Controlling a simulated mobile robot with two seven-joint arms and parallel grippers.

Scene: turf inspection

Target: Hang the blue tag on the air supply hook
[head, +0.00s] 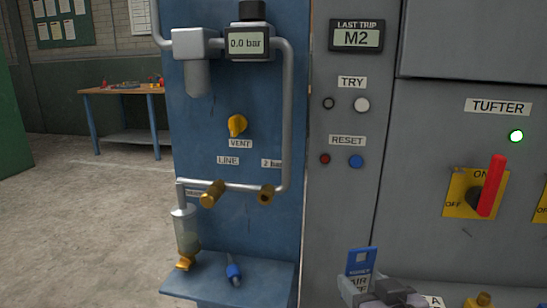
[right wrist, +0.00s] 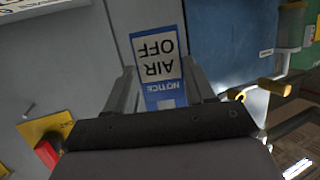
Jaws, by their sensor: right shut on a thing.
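The blue tag (head: 360,262) has a white field reading AIR OFF and a NOTICE strip. My right gripper (head: 378,290) is shut on its lower part, at the bottom of the head view in front of the grey cabinet. The tag also shows upside down between the fingers in the right wrist view (right wrist: 157,62). The blue air supply panel (head: 215,105) stands to the left of the tag, which is apart from it. I cannot clearly make out a hook on that panel. My left gripper is not in view.
The panel carries a gauge (head: 247,43) reading 0.0 bar, a yellow vent knob (head: 237,124), brass fittings (head: 212,194) and a lower shelf (head: 225,282) with a blue-ended connector (head: 233,271). A red switch handle (head: 491,187) juts from the grey cabinet. A workbench (head: 122,92) stands behind left.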

